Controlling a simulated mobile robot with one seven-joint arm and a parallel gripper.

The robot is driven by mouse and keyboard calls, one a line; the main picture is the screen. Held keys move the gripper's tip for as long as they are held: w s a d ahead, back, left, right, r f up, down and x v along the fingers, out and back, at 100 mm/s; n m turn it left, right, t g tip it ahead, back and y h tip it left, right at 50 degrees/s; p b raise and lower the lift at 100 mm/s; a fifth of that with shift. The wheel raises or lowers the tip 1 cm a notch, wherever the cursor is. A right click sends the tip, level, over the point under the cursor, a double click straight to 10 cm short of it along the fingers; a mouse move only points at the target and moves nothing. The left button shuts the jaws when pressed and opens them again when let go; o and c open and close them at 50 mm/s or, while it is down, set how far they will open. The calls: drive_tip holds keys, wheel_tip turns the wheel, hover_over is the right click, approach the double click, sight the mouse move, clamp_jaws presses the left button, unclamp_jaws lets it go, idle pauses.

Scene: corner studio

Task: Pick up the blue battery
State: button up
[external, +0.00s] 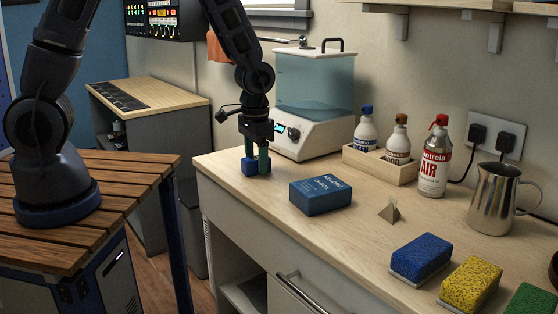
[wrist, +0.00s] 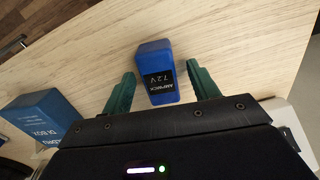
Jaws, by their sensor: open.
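The blue battery (wrist: 155,62) stands on the wooden counter, with a dark label reading 7.2V in the wrist view. In the external view the battery (external: 257,166) sits near the counter's left edge, partly hidden by my gripper. My gripper (external: 257,158) points down over it with its green fingers apart. In the wrist view the gripper (wrist: 162,82) has one finger on each side of the battery, with a visible gap on both sides. It holds nothing.
A blue box (external: 321,194) lies right of the battery. A water-bath unit (external: 312,135) stands close behind my gripper. A bottle caddy (external: 380,166), spray can (external: 434,160), metal pitcher (external: 491,198), small pyramid (external: 390,210) and sponges (external: 421,257) are farther right.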

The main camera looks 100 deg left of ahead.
drive_tip(key=shift+f, duration=0.3)
drive_tip(key=c, duration=1.2)
drive_tip(key=shift+r, duration=0.1)
